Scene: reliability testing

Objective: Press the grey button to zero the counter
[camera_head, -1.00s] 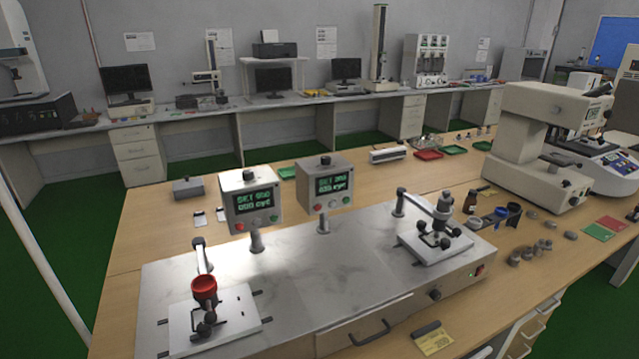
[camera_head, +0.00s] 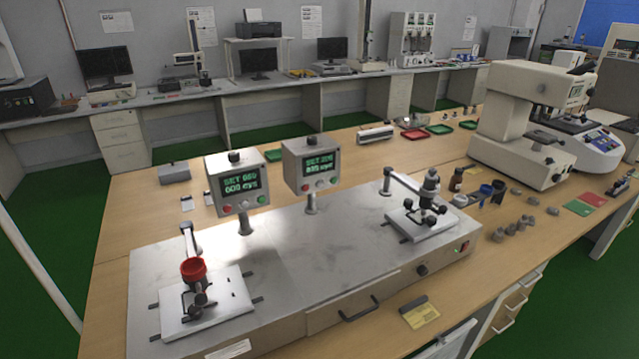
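Two grey counter boxes stand on short posts on a metal bench unit. The left counter box (camera_head: 212,170) has a green-lit display (camera_head: 240,185); its lower line seems to read 000. The right counter box (camera_head: 290,166) has a similar display (camera_head: 318,165), whose digits are too small to read surely. Each box has a black knob on top and a row of small buttons below the display. A red button (camera_head: 227,208) and a green button (camera_head: 262,199) show on the left box. A small pale button (camera_head: 320,184) seems to sit between red and green on the right box. My gripper is not in view.
The metal unit (camera_head: 300,240) carries a left fixture with a red cup (camera_head: 193,269) and a right clamp fixture (camera_head: 430,200). A large beige instrument (camera_head: 520,125) stands at right.

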